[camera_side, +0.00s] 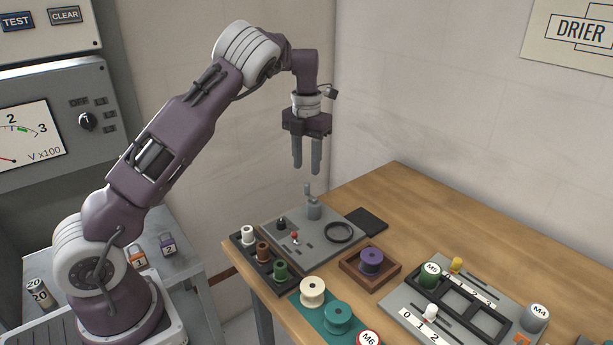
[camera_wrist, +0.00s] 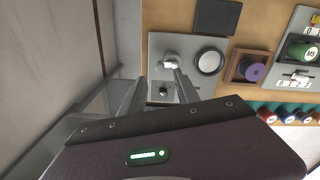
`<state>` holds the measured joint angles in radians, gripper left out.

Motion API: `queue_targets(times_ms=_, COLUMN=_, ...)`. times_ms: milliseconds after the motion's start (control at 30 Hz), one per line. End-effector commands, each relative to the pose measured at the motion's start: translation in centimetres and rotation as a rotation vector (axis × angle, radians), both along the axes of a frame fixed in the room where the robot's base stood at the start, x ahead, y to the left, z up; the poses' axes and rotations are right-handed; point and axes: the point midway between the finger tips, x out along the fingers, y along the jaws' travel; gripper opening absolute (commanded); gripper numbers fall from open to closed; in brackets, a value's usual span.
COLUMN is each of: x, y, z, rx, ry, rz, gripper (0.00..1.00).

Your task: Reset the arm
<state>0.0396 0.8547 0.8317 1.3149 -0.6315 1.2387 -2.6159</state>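My gripper (camera_side: 307,157) hangs pointing down in the air above the back of the grey panel plate (camera_side: 270,228) on the wooden table. Its two fingers are apart with nothing between them. In the wrist view the gripper (camera_wrist: 160,88) also shows parted fingers, with the plate (camera_wrist: 160,45) below. A grey upright post (camera_side: 314,208) on the plate stands beneath the fingers, clear of them. A dark ring (camera_side: 338,232) and a small red-tipped lever (camera_side: 295,238) are on the same plate.
A wooden tray (camera_side: 351,273) holds a purple spool (camera_side: 371,262). Cream (camera_side: 312,291) and teal (camera_side: 338,317) spools stand at the front. A rack (camera_side: 460,306) with a green M5 spool (camera_side: 430,275) is at right. The table's back right is bare.

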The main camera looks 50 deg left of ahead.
Motion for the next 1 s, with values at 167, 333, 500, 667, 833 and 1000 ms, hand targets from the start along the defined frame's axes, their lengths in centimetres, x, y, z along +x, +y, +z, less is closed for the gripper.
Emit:
queue_targets(times_ms=167, x=0.0, y=0.1, z=1.5, rx=0.002, ry=0.001, rz=0.0, gripper=0.38)
queue_targets(times_ms=333, x=-0.1, y=0.0, z=1.5, rx=0.001, ry=0.001, rz=0.001, gripper=0.38)
queue_targets(times_ms=500, x=-1.1, y=-1.0, z=3.7, rx=-0.031, ry=-0.038, rz=-0.139, gripper=0.38)
queue_targets(times_ms=667, x=-7.4, y=-6.7, z=11.2, rx=-0.072, ry=-0.209, rz=-0.86, gripper=0.38)
queue_targets(times_ms=833, x=-17.9, y=-14.0, z=16.1, rx=0.131, ry=-0.355, rz=-1.874, gripper=0.38)
queue_targets(times_ms=1000, x=-27.8, y=-18.0, z=15.4, rx=0.537, ry=-0.222, rz=-2.793, gripper=0.38)
